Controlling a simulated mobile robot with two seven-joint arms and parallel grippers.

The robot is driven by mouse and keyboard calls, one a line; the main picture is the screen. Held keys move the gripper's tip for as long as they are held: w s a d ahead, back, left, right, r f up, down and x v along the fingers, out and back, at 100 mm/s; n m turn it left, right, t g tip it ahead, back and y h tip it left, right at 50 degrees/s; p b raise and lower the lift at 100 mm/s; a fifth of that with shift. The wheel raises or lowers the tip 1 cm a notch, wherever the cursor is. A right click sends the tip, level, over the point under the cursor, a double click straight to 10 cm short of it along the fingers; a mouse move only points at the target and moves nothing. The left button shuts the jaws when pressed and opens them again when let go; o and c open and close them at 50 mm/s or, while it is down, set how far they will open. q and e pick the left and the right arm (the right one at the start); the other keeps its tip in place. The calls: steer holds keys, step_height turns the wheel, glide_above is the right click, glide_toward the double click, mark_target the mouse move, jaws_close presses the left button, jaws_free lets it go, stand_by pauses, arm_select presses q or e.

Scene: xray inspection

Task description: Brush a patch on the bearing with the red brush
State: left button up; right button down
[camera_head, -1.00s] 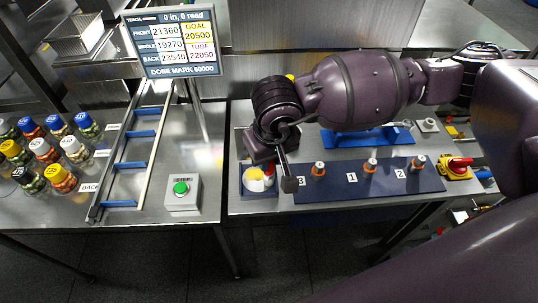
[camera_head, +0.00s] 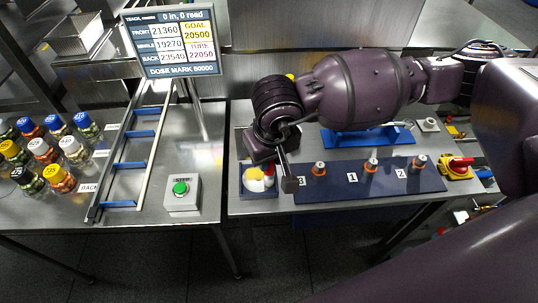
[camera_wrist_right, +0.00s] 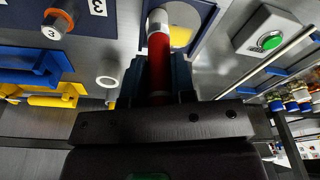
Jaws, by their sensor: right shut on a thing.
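The red brush (camera_wrist_right: 158,62) is held in my right gripper (camera_wrist_right: 160,85), with its pale end pointing away from the wrist. In the head view my right gripper (camera_head: 283,168) is low over the left end of the bench, and a bit of the red brush (camera_head: 269,171) shows beside it. A round white and yellow piece (camera_head: 253,176), perhaps the bearing, lies on a small blue pad. It also shows in the right wrist view (camera_wrist_right: 183,24), partly behind the brush's pale end. I cannot tell whether they touch. My left gripper is out of view.
A dark blue board (camera_head: 333,190) with several orange-collared posts stands right of the gripper. A red and yellow switch (camera_head: 458,167) is at its right end. The green button box (camera_head: 182,193), ladder-like rail (camera_head: 130,165), screen (camera_head: 172,42) and bottles are left.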

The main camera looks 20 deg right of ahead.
steer(key=shift+a, duration=0.15)
stand_by(0.5)
steer(key=shift+w+a+b, duration=0.15)
steer(key=shift+a, duration=0.4)
steer(key=shift+w+a+b, duration=0.15)
steer(key=shift+a, duration=0.35)
steer(key=shift+a, duration=0.15)
steer(key=shift+w+a, duration=0.2)
steer(key=shift+a, duration=0.35)
steer(key=shift+w+a, duration=0.2)
steer(key=shift+a, duration=0.35)
steer(key=shift+d, duration=0.1)
steer(key=shift+s+d, duration=0.2)
steer(key=shift+d, duration=0.4)
steer(key=shift+s+d, duration=0.15)
steer(key=shift+d, duration=0.45)
steer(key=shift+d, duration=0.15)
steer(key=shift+s+d, duration=0.2)
steer(key=shift+d, duration=0.3)
steer(key=shift+s+d, duration=0.15)
steer(key=shift+d, duration=0.35)
